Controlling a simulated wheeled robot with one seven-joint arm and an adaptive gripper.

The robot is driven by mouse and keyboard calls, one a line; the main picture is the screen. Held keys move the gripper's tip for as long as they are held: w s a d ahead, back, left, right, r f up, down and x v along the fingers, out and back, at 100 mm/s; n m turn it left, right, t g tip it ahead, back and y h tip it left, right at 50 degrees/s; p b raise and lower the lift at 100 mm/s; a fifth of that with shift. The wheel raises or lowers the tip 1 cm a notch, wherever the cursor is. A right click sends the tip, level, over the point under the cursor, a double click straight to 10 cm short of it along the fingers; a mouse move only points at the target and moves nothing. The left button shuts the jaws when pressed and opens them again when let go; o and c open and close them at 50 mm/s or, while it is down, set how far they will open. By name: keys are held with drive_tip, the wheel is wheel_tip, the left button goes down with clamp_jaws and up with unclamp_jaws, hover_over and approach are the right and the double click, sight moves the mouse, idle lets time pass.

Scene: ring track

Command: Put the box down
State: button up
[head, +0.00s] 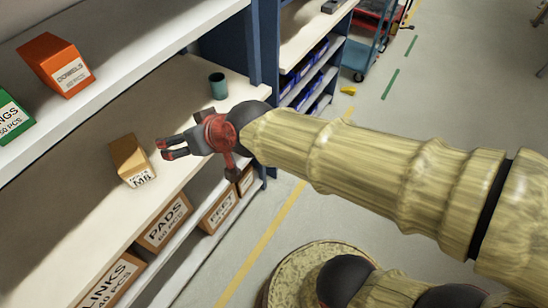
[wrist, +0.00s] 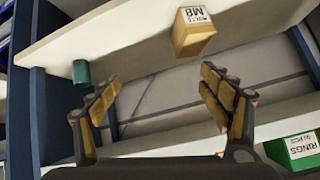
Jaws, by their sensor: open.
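A tan cardboard box with a white label ending in M8 (head: 127,157) stands on the middle shelf (head: 75,210), near its front edge. My gripper (head: 166,149) is just right of the box in the head view, with its fingers apart and nothing between them. In the wrist view my gripper (wrist: 165,95) shows open, and the M8 box (wrist: 193,35) is beyond the fingertips, apart from them. The box rests on the shelf surface.
A teal cup (head: 218,86) stands on the same shelf, behind my gripper. An orange box (head: 56,65) and a green box (head: 12,120) are on the shelf above. Labelled boxes, including PADS (head: 165,222), fill the shelf below. Floor to the right is mostly clear.

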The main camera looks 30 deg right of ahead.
drive_tip(key=s+d+f+m+g+h, duration=0.1)
drive_tip(key=s+d+m+g+h, duration=0.1)
drive_tip(key=s+d, duration=1.3)
drive_tip(key=d+g+h, duration=0.1)
drive_tip(key=d+h, duration=0.1)
drive_tip(key=d, duration=0.1)
drive_tip(key=shift+h, duration=0.3)
drive_tip(key=shift+a, duration=0.1)
drive_tip(key=shift+c, duration=0.8)
